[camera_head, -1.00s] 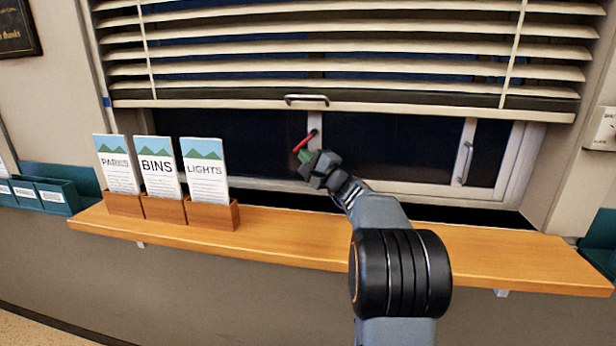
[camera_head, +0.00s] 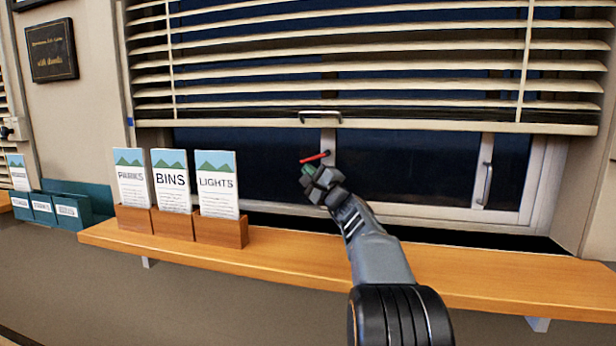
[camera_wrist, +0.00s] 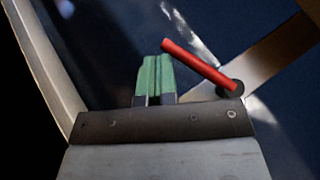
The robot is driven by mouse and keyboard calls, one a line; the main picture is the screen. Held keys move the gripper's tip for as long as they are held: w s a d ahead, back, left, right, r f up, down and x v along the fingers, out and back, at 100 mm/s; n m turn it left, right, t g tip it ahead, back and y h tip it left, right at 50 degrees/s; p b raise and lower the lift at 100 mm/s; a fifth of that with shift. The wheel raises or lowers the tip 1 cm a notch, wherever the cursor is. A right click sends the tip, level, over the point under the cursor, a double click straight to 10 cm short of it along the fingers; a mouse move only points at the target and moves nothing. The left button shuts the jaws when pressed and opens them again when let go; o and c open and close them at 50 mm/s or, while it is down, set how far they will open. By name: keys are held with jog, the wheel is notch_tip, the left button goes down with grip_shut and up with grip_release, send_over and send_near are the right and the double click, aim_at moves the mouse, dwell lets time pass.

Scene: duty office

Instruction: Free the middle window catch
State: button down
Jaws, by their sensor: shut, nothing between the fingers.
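The red window catch (camera_head: 314,158) is a short lever on the pale middle upright of the window. It points left from its pivot and tilts slightly down towards its free end. In the wrist view the red lever (camera_wrist: 200,65) runs from a dark round pivot at the right to its free end near my fingertips. My gripper (camera_head: 306,170) is just below the lever's free end, its green fingers pressed together and empty. The fingers also show in the wrist view (camera_wrist: 153,78), beside the lever. I cannot tell whether they touch it.
A blind (camera_head: 350,75) hangs over the upper window, its bottom bar and handle (camera_head: 320,113) just above the catch. A wooden shelf (camera_head: 290,255) runs below, with leaflet holders (camera_head: 182,222) at left.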

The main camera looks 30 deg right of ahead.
dwell(0.4)
jog(key=b+v, duration=0.1)
jog(key=v, duration=0.6)
jog(key=shift+s, duration=0.25)
jog(key=shift+f, duration=0.1)
